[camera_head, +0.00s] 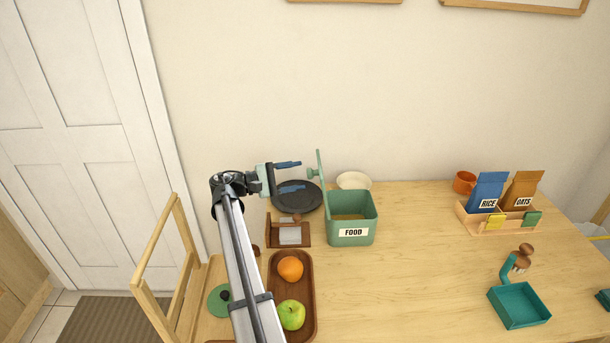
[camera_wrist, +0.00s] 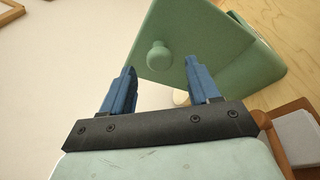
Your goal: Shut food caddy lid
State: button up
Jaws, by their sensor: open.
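The green food caddy (camera_head: 351,233) with a FOOD label stands on the table, its top open. Its lid (camera_head: 322,183) stands upright on the caddy's left edge, with a round knob (camera_head: 312,174) on its left-facing side. My gripper (camera_head: 289,176) is to the left of the lid, fingers apart and pointing right toward the knob. In the wrist view the lid (camera_wrist: 195,35) and knob (camera_wrist: 158,54) show ahead of the open blue fingers (camera_wrist: 160,82). The knob appears beyond the fingertips, apart from them. Nothing is between the fingers.
A dark plate (camera_head: 297,196) lies behind and below my gripper. A wooden holder (camera_head: 288,232) stands left of the caddy, and a tray (camera_head: 310,270) with an orange and an apple is in front. A cream bowl (camera_head: 354,181) is behind the caddy.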

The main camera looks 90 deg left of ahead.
jog(key=shift+x, duration=1.75)
grip_shut()
